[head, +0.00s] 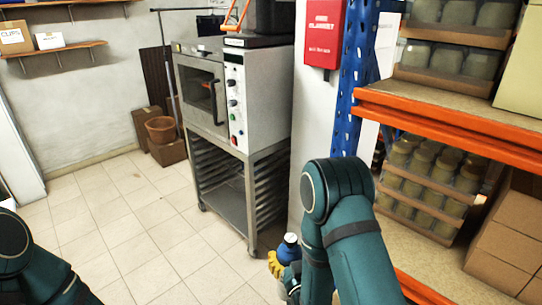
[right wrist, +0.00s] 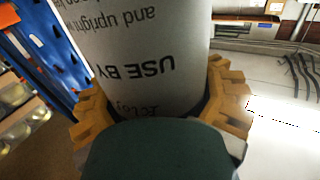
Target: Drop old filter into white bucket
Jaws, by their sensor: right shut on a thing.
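My right gripper (head: 276,264) is low in front of the oven stand in the head view, partly hidden by my arm. Its yellow fingers also show in the right wrist view (right wrist: 160,100), shut around a pale grey cylinder (right wrist: 140,45). The cylinder has dark upside-down print, including "USE BY" and "and upright"; it appears to be the old filter. A blue end (head: 289,248) of it shows above the fingers in the head view. My left arm is at the lower left of the head view, its gripper out of frame. I see no white bucket.
A steel oven (head: 200,92) stands on an open wheeled rack (head: 222,200). A blue and orange shelf (head: 465,125) with crates of jars is at the right. The tiled floor (head: 130,225) at left is clear.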

